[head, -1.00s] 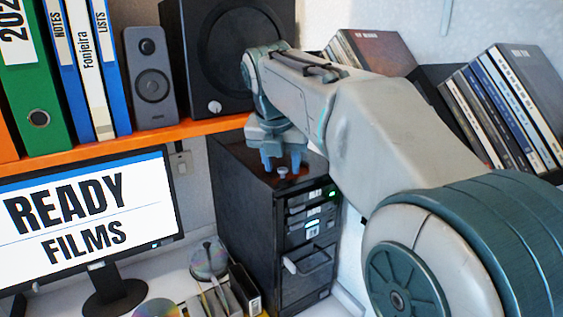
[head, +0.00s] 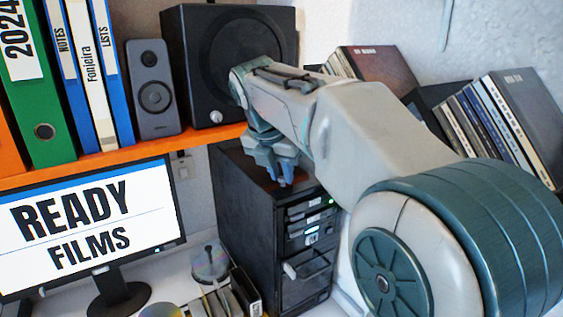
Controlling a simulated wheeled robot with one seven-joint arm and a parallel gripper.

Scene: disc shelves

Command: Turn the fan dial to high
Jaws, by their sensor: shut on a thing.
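The fan dial is a small pale knob on top of the black disc tower (head: 245,190). It is now hidden between my fingers, so its setting cannot be read. My gripper (head: 281,178) points down at the tower's top, in the middle of the head view, and is shut on the dial. My arm reaches in from the lower right.
A large black speaker (head: 190,70) and a small grey speaker (head: 153,115) stand on the orange shelf (head: 110,162) beside binders. A monitor (head: 90,220) is at the left. Disc cases (head: 520,110) lean at the right. The tower's front has a pulled-out tray (head: 307,265).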

